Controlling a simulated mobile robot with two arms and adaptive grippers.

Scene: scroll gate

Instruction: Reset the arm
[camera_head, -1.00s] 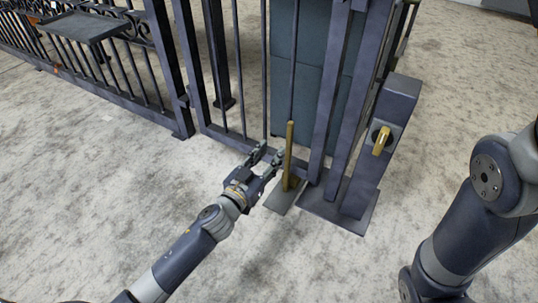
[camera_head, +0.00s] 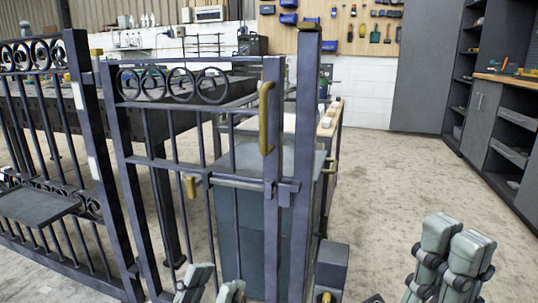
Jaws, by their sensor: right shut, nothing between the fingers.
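The dark metal gate (camera_head: 116,150) with scroll rings along its top stands ahead, beside a post (camera_head: 304,130). A gold pull handle (camera_head: 264,118) is on its right upright, with a latch bar (camera_head: 240,180) lower down. My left gripper (camera_head: 213,280) shows only its fingertips at the bottom edge, in front of the gate. They are apart with nothing seen between them. My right gripper (camera_head: 457,235) is at the lower right over open floor, its fingers side by side, shut and empty. Both arms are mostly out of view.
A box (camera_head: 332,265) with a gold knob (camera_head: 326,297) stands at the post's foot. A fence panel with a small shelf (camera_head: 35,206) is at left. Workbenches and a pegboard (camera_head: 350,30) are behind. Shelving (camera_head: 500,100) lines the right. Floor between is clear.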

